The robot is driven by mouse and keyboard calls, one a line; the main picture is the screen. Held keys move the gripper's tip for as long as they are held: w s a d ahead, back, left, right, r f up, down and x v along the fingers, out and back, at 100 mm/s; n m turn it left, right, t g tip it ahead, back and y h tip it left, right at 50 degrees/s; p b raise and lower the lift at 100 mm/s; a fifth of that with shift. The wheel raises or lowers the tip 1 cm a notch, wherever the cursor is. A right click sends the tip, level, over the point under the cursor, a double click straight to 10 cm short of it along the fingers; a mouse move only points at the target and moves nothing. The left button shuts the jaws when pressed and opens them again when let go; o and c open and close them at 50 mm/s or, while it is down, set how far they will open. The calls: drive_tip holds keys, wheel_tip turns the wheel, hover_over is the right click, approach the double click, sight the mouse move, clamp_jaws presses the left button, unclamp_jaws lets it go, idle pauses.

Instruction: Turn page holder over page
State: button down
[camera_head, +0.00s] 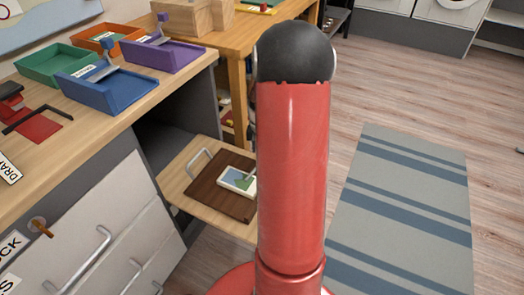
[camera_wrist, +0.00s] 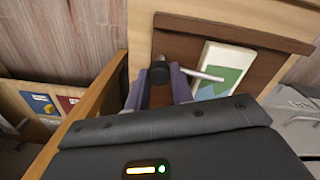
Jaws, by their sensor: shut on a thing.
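The page (camera_head: 237,181), a white-bordered card with a green and blue picture, lies on a dark brown board (camera_head: 213,182) on a pulled-out wooden shelf. The page also shows in the wrist view (camera_wrist: 226,68). The page holder (camera_wrist: 202,75) is a thin metal rod with a dark round knob; its tip reaches over the page's near left edge in the wrist view. My gripper (camera_wrist: 158,88) has its purple fingers on both sides of the knob and is shut on it. In the head view my red arm hides the gripper and most of the holder.
The light wooden shelf (camera_head: 180,190) has a metal handle (camera_head: 198,163) beside the board. A desk with green, orange, blue and purple trays (camera_head: 110,92) stands at left, above white drawers (camera_head: 110,240). A striped rug (camera_head: 405,210) lies on open floor at right.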

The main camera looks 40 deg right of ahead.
drive_tip(key=shift+n, duration=0.6)
drive_tip(key=c, duration=1.2)
unclamp_jaws()
wheel_tip(320, 180, up, 8)
drive_tip(key=shift+f+p, duration=0.1)
drive_tip(key=shift+p, duration=0.25)
